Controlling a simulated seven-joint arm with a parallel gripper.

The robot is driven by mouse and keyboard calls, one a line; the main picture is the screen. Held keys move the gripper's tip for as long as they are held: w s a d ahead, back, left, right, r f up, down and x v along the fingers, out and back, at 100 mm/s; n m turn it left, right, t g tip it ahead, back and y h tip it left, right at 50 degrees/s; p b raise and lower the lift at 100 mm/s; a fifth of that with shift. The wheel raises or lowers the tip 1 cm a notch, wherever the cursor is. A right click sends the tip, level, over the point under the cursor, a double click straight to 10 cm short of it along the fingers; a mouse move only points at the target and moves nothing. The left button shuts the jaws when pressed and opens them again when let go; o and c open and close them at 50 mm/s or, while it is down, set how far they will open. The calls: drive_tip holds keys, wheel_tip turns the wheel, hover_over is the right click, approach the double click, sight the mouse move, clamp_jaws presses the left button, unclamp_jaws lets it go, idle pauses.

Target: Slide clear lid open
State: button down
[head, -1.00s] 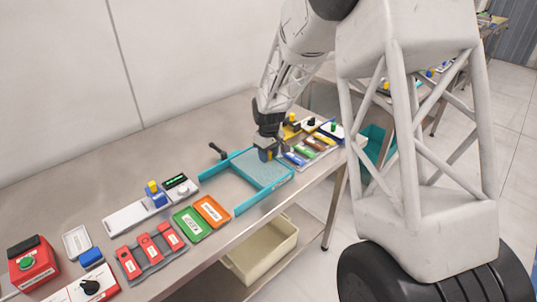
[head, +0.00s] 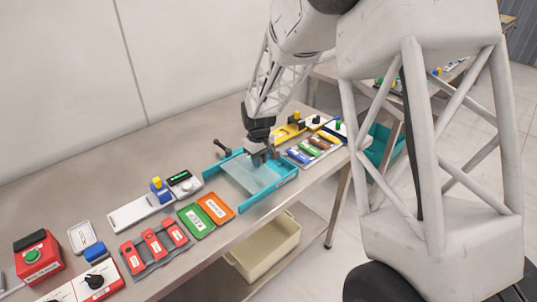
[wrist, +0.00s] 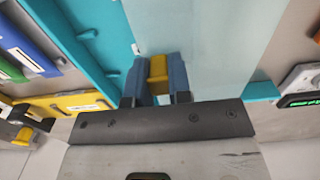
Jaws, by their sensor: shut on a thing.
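The clear lid (head: 248,173) is a flat, pale see-through sheet on a teal frame (head: 278,188) at the middle of the table. In the wrist view the lid (wrist: 215,45) fills the upper middle, and a teal rail of the frame (wrist: 72,35) runs along its left. My gripper (head: 262,158) is at the lid's right end in the head view. In the wrist view its two blue fingers (wrist: 158,82) are shut on a small yellow handle (wrist: 158,66) at the lid's edge. The handle is mostly hidden in the head view.
Green (head: 196,220) and orange (head: 216,208) trays lie just left of the frame. A black handle (head: 221,149) stands behind it. Colored blocks (head: 308,150) and a yellow fixture (head: 289,131) are close on the right. A cream bin (head: 262,246) is below the table edge.

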sight(244, 174)
drive_tip(key=s+a, duration=0.5)
drive_tip(key=c, duration=1)
unclamp_jaws()
drive_tip(key=shift+c, duration=0.2)
drive_tip(key=shift+r, duration=0.1)
wheel_tip(244, 174, up, 8)
drive_tip(key=shift+f, duration=0.2)
